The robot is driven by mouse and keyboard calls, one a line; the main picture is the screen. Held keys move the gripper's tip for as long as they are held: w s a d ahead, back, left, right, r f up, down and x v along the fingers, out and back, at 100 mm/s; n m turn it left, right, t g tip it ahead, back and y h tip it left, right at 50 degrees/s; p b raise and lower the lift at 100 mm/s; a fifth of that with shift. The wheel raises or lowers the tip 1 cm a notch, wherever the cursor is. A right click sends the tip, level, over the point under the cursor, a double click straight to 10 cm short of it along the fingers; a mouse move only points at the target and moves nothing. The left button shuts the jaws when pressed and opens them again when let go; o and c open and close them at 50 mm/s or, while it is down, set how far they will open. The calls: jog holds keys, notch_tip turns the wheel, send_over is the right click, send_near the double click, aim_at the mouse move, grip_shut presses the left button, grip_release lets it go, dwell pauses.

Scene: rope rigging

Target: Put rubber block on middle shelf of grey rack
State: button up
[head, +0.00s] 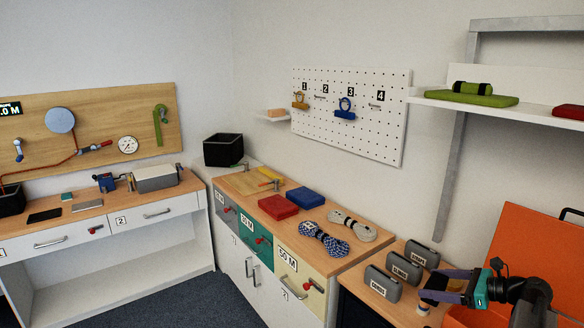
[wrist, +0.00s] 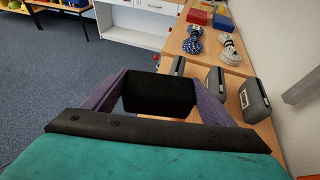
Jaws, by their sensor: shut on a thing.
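In the wrist view a black block (wrist: 158,96), which looks like the rubber block, sits between the purple fingers of my gripper (wrist: 160,84). The fingers press on its left and right sides. In the head view my gripper (head: 428,293) is at the lower right, by the right end of the wooden counter; the block cannot be made out clearly there. A grey upright (head: 452,165) and a pale shelf (head: 425,99) stand at the upper right, apparently part of the grey rack. Only one shelf level shows; the rest is out of frame or hidden.
Several grey labelled cases (head: 408,271) stand on the counter beside my gripper. Rope coils (head: 326,243), a red box (head: 278,207) and a blue box (head: 305,197) lie farther back. The shelf holds a green mat (head: 472,98) with a green roll. An orange panel (head: 540,255) stands at the right.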

jog(key=w+a+f+n+b, duration=0.1)
jog(key=a+f+b, duration=0.1)
jog(key=a, duration=1.3)
jog(key=w+a+f+n+g+y+b, duration=0.1)
jog(key=a+f, duration=0.3)
jog(key=a, duration=1.1)
jog(key=shift+w+a+f+g+b, duration=0.35)
jog(key=shift+w+b, duration=0.2)
jog(key=shift+b, duration=0.3)
jog(key=shift+a+y, duration=0.15)
jog(key=shift+y, duration=0.15)
